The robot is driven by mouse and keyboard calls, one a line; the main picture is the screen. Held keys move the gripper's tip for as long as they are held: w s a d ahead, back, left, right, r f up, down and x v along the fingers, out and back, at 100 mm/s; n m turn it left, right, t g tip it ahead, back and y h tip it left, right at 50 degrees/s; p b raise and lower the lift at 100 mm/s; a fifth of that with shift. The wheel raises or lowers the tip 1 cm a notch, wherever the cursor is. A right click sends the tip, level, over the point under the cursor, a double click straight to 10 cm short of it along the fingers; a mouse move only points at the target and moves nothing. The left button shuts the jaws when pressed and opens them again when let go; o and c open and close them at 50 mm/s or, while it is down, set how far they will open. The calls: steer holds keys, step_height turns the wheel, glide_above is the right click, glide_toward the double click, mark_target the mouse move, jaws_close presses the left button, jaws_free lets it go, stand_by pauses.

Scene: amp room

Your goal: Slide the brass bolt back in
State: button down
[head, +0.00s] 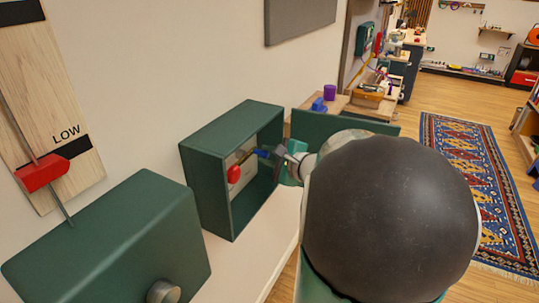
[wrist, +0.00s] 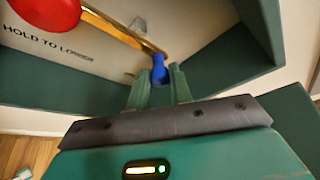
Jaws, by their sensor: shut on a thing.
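An open green wall box (head: 205,190) holds a brass bar with a round red knob (head: 234,174) at its left end. In the wrist view the brass bar (wrist: 115,29) runs from the red knob (wrist: 45,12) to a small blue piece (wrist: 159,70). My gripper (wrist: 160,84) is shut on the blue piece, which shows between the two green fingers. In the head view my gripper (head: 274,156) reaches into the box from the right. I cannot tell whether this bar is the bolt; no other brass bolt shows clearly.
The box's green door (head: 320,126) stands open at the right, partly behind my arm. A closed green box (head: 115,240) with a metal knob is in front. A red lever handle (head: 42,173) is at "LOW". A wooden bench (head: 340,105) and patterned rug (head: 480,190) lie beyond.

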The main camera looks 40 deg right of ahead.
steer(key=shift+a+f, duration=0.1)
steer(key=shift+a, duration=0.2)
steer(key=c, duration=1.3)
jaws_free()
steer(key=shift+s+a, duration=0.15)
steer(key=shift+o, duration=0.2)
steer(key=shift+d, duration=0.25)
steer(key=v, duration=1.3)
steer(key=shift+s, duration=0.25)
